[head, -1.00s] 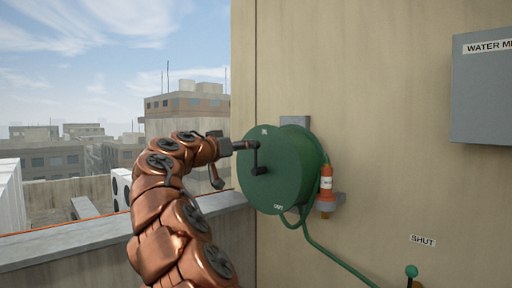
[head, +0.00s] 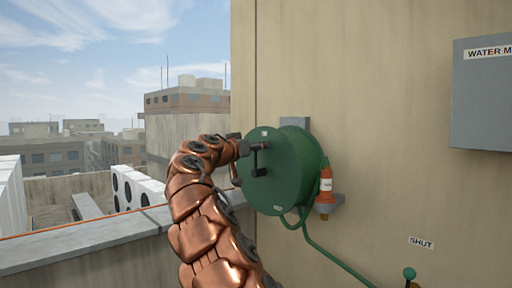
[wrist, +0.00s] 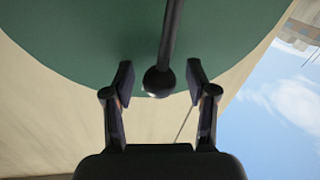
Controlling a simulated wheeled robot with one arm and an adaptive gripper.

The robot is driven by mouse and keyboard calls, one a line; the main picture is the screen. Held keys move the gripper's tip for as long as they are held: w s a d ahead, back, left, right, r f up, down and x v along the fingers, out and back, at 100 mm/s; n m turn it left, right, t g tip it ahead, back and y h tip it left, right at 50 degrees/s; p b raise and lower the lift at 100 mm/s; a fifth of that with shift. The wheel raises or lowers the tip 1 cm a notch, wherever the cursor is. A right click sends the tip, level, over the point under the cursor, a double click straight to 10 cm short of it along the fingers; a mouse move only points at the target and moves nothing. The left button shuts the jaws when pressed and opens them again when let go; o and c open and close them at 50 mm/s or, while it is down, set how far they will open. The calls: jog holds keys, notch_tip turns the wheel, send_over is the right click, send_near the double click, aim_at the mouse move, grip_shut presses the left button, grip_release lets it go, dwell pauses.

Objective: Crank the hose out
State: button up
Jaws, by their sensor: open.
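The green hose reel (head: 285,188) is mounted on the beige wall. Its dark crank (head: 257,164) stands roughly upright on the front face, with the handle at the top. Small labels sit at the top and bottom of that face, too small to read surely. My gripper (head: 249,148) is at the crank handle, reaching in from the left. In the wrist view my gripper (wrist: 160,88) is open, and the round dark knob (wrist: 158,82) appears between its two fingertips, with no clear contact. The green hose (head: 335,260) runs down from the reel to the lower right.
An orange-and-white nozzle (head: 326,183) hangs in a bracket right of the reel. A grey water box (head: 485,95) is on the wall at right. A green-knobbed lever (head: 410,274) is below the SHUT label (head: 421,243). A parapet (head: 100,243) runs along the left.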

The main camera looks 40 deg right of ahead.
grip_shut()
dwell(0.3)
jog(key=shift+f+b, duration=0.15)
jog(key=shift+b, duration=0.25)
